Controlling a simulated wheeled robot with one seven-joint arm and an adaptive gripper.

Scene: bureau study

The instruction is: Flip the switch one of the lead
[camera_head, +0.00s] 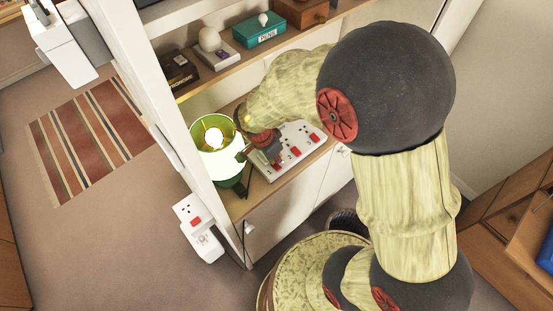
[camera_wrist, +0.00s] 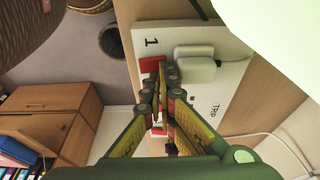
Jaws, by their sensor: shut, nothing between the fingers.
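The lead (camera_head: 301,131) is a long white strip with red switches, lying on the wooden shelf. It also shows in the wrist view (camera_wrist: 143,42), where the figure 1 is printed beside a red switch (camera_wrist: 150,64). My gripper (camera_head: 264,146) is shut and empty over the lamp-side end of the lead. In the wrist view my gripper's tips (camera_wrist: 166,74) come together right beside the red switch and partly cover its lower edge. I cannot tell whether they touch it. The switch's tilt is unclear.
A lit lamp with a green shade (camera_head: 214,150) stands close to my gripper on the left. A white plug (camera_wrist: 194,65) sits in the lead. A shelf above holds a teal pens box (camera_head: 259,30). A white upright panel (camera_head: 178,130) bounds the left side.

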